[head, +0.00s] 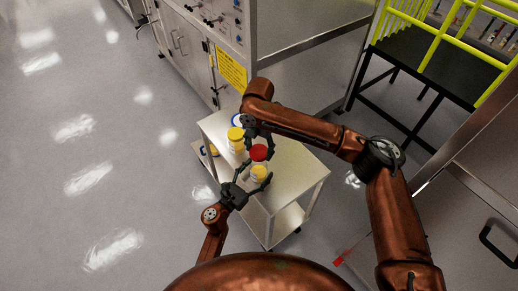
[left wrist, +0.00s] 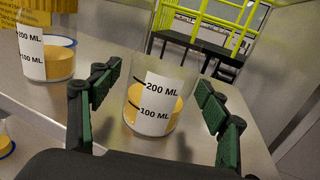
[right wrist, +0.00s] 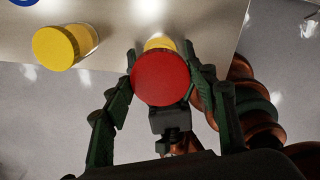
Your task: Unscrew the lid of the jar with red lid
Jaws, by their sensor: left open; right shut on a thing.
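The red lid (head: 258,152) sits between the fingertips of my right gripper (right wrist: 161,76), which is shut on it; the lid (right wrist: 160,80) fills the middle of the right wrist view. A clear jar (left wrist: 160,95) with yellow contents and 100 ML and 200 ML marks stands between the open fingers of my left gripper (left wrist: 158,110), with gaps on both sides. No lid shows on this jar in the left wrist view. In the head view the jar (head: 260,174) appears just below the red lid, apart from it. My left gripper (head: 250,178) reaches around it from the front.
A yellow-lidded jar (head: 236,136) stands to the left on the metal cart (head: 297,178). It shows in the right wrist view (right wrist: 63,45). A blue-rimmed item (head: 237,119) is behind it. Another blue-rimmed item (head: 211,151) is on the lower shelf. The cart's right side is clear.

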